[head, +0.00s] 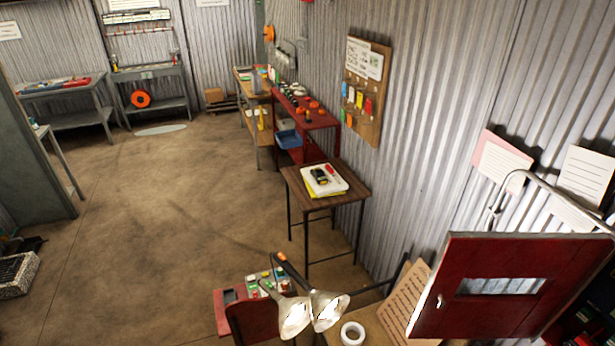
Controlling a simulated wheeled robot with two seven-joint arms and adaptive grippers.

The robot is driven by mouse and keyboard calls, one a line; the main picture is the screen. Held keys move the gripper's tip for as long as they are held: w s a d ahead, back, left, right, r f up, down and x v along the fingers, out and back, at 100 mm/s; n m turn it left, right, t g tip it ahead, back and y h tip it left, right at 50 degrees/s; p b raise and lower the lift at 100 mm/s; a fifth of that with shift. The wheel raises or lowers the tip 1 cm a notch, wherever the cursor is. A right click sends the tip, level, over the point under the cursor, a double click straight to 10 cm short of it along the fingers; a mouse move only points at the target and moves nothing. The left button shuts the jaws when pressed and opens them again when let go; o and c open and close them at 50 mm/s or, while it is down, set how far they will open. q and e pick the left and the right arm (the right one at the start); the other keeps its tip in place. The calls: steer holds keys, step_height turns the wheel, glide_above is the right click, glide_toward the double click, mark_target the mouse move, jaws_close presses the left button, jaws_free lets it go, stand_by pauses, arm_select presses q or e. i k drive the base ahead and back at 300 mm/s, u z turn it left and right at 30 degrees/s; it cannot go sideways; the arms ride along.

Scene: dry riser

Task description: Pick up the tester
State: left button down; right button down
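A small dark handheld device, which looks like the tester (319,176), lies on a white tray or board (336,186) on the small brown wooden table (298,183) near the middle of the view. A small red item (330,169) lies beside it, and something yellow shows under the white board's front edge. The device is too small to make out its details. Neither of my grippers shows in the head view.
A red shelf cart (322,122) stands behind the table against the corrugated wall. In front are two silver lamp shades (328,309), a tape roll (352,334) and an open red cabinet door (510,285). The floor (170,220) left of the table is clear.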

mark_target(318, 175)
steer(key=u, duration=2.15)
steer(key=i, duration=2.75)
steer(key=z, duration=1.15)
steer(key=i, duration=2.2)
steer(key=z, duration=1.55)
